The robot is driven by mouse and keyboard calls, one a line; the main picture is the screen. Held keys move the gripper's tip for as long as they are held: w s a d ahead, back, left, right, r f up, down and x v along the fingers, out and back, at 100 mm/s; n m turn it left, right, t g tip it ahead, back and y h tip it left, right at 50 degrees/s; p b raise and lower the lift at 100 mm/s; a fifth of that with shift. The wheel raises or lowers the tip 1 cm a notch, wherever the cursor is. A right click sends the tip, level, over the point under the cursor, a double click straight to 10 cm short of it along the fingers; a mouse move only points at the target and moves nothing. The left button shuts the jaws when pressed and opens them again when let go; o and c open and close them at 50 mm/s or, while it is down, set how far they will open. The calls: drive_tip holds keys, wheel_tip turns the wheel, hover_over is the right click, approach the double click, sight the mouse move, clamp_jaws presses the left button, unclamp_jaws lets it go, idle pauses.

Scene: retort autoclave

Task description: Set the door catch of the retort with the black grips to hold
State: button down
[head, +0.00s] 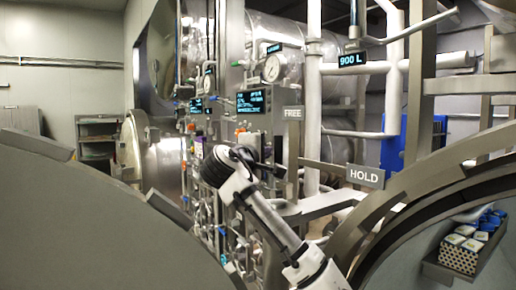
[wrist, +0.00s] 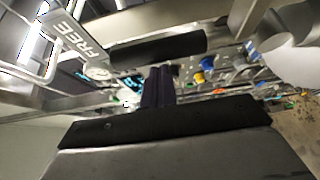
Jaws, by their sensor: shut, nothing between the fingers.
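The FREE plate (head: 293,113) and the HOLD plate (head: 365,176) of the catch show in the head view, FREE higher and HOLD lower right. The wrist view shows a black cylindrical grip (wrist: 158,48) lying across the picture, close to the FREE plate (wrist: 75,38). My gripper (wrist: 159,72) is shut and empty, its fingertips just below that grip in the picture. I cannot tell whether they touch it. In the head view my black wrist hides most of the fingers and the grip.
A control panel (head: 252,101) with display, knobs and valves stands behind my arm. Large grey curved shells fill the lower left and right. A crate (head: 436,268) of blue and white packs sits inside the right opening. Pipes and a 900 L display (head: 352,60) are behind.

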sight(277, 156)
drive_tip(key=shift+s+d+f+b, duration=0.15)
drive_tip(key=shift+s+b, duration=0.05)
drive_tip(key=shift+b, duration=0.1)
drive_tip(key=shift+s+d+m+t+b, duration=0.15)
drive_tip(key=shift+m+t+b, duration=0.15)
drive_tip(key=shift+b, duration=0.1)
drive_tip(key=shift+s+d+b, duration=0.1)
drive_tip(key=shift+s+b, duration=0.05)
drive_tip(key=shift+b, duration=0.15)
drive_tip(key=s+m+b, duration=0.1)
drive_tip(key=b, duration=0.1)
drive_tip(key=d+f+m+t+b, duration=0.1)
drive_tip(key=b, duration=0.1)
drive_tip(key=shift+s+d+h, duration=0.15)
drive_tip(key=shift+s+h, duration=0.15)
drive_tip(key=shift+s, duration=0.1)
drive_tip(key=s+d+f+m+h+b, duration=0.4)
drive_tip(key=s+f+m+h+b, duration=0.1)
drive_tip(key=m+b, duration=0.7)
drive_tip(key=shift+s+d+m+h+b, duration=0.35)
drive_tip(key=shift+s+h+b, duration=0.2)
drive_tip(key=shift+s+h, duration=0.3)
drive_tip(key=shift+f, duration=0.1)
